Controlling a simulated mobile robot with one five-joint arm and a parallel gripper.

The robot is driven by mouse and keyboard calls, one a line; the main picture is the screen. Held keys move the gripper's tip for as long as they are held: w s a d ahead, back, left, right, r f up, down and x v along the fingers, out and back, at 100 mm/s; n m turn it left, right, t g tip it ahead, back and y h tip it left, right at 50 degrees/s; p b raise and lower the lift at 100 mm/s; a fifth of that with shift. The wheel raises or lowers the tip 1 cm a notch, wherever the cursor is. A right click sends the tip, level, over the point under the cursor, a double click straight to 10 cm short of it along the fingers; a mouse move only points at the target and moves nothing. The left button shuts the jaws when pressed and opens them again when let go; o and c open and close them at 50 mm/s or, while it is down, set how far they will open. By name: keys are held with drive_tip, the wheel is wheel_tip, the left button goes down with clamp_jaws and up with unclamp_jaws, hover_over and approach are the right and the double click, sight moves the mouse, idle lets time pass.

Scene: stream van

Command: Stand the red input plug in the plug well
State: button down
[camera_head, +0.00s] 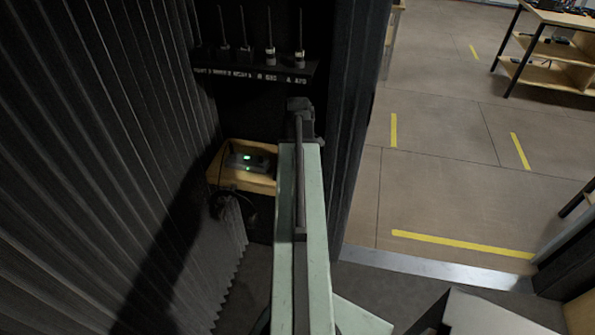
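My pale green arm reaches up the middle of the head view, and my dark gripper (300,106) is at its far end, in front of the dark shelf. I cannot make out its fingers, so I cannot tell whether it is open or shut, or whether it holds anything. I see no red input plug. I cannot pick out the plug well; either may be hidden behind my arm or gripper.
A wooden shelf (222,180) left of my arm bears a grey box (238,161) with green lights. A dark looped thing (250,212) hangs below. A dark labelled shelf (235,62) holds several upright rods.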

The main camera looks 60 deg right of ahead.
drive_tip(key=shift+f, duration=0.2)
drive_tip(key=shift+s+a+f+b, duration=0.3)
drive_tip(key=shift+b, duration=0.45)
drive_tip(key=c, duration=1.3)
unclamp_jaws()
drive_tip(key=shift+a, duration=0.1)
wheel_tip(320, 180, up, 13)
drive_tip(key=p, duration=1.3)
drive_tip(key=shift+w+d, duration=0.3)
drive_tip(key=shift+d, duration=0.1)
